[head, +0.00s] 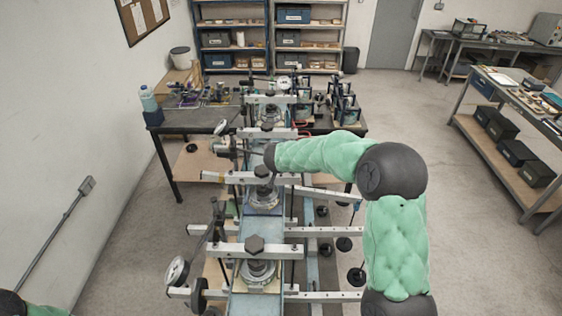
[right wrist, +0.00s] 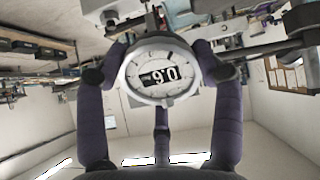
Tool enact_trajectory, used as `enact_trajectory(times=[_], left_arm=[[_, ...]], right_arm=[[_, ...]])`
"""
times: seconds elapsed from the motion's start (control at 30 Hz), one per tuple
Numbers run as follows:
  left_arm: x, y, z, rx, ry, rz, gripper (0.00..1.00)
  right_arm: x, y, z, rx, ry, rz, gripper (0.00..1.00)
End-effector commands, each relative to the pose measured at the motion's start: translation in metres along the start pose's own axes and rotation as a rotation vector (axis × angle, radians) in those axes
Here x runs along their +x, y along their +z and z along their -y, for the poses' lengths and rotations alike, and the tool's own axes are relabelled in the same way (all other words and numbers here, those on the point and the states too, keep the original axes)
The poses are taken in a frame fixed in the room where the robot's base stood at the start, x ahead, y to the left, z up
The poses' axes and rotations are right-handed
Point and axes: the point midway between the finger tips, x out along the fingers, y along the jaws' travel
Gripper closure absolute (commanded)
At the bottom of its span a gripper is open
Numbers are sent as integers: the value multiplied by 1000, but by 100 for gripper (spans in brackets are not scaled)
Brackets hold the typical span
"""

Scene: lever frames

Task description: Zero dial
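The dial (right wrist: 160,75) fills the middle of the right wrist view. It has a round pale face, a silver rim and a dark window that reads about 90. My left gripper is out of view; only a bit of that arm shows at the bottom left corner.
Crossbars (head: 255,250) and hanging weights (head: 357,276) crowd the middle. A bench (head: 190,122) stands behind. Open floor lies to the left and right.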

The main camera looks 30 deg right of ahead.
Motion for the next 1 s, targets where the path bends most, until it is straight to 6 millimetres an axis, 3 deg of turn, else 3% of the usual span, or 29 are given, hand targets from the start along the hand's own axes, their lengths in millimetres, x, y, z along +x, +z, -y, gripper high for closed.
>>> enact_trajectory(times=[0.33, 0.7, 1.0], left_arm=[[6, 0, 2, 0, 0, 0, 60], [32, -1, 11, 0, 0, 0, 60], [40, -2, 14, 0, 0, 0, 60]], right_arm=[[2, 3, 1, -39, -1, 3, 65], [3, 6, 2, -284, -4, 5, 65], [2, 5, 2, -417, -4, 8, 65]])
